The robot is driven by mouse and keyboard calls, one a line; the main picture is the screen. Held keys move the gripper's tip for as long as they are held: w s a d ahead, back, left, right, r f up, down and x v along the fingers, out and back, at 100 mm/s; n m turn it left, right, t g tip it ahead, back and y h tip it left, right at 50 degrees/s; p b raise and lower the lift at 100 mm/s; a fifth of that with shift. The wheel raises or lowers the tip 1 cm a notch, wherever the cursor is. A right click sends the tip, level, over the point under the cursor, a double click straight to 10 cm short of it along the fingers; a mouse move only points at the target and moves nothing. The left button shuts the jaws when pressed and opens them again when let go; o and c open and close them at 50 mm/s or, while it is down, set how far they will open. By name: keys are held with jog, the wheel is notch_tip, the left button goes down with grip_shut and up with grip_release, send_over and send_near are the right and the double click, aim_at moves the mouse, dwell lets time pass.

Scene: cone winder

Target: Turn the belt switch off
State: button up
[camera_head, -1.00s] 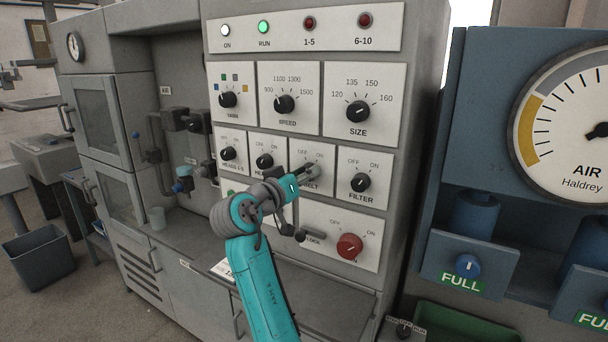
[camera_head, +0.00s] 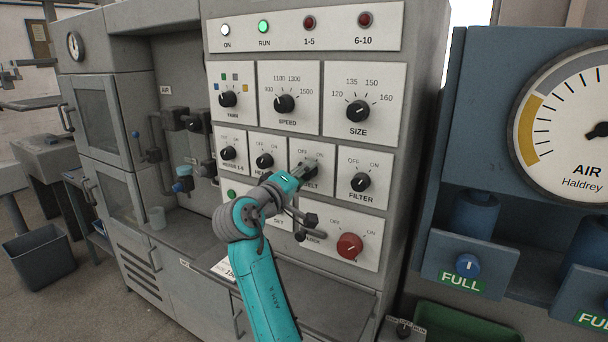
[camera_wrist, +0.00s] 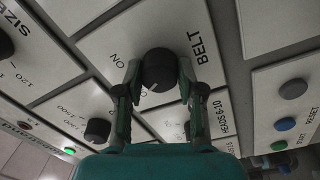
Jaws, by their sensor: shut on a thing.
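The belt switch is a round black knob (camera_wrist: 159,70) on a white plate marked BELT and ON. Its white mark points to the lower left in the wrist view, away from the ON label; the OFF label is not readable there. My gripper (camera_wrist: 159,80) has one finger on each side of the knob and is shut on it. In the head view my gripper (camera_head: 304,173) is at the belt plate (camera_head: 322,153), covering most of the knob, so its setting cannot be read there.
The filter knob (camera_head: 360,182) is close on the right, and another black knob (camera_head: 264,161) is close on the left. The green RUN lamp (camera_head: 263,27) is lit.

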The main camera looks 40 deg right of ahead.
jog(key=shift+n, duration=0.4)
jog(key=o, duration=1.1)
jog(key=shift+o, duration=0.2)
jog(key=shift+a, duration=0.15)
jog(key=v, duration=1.1)
jog(key=shift+s+a+f, duration=0.15)
jog(key=shift+a, duration=0.15)
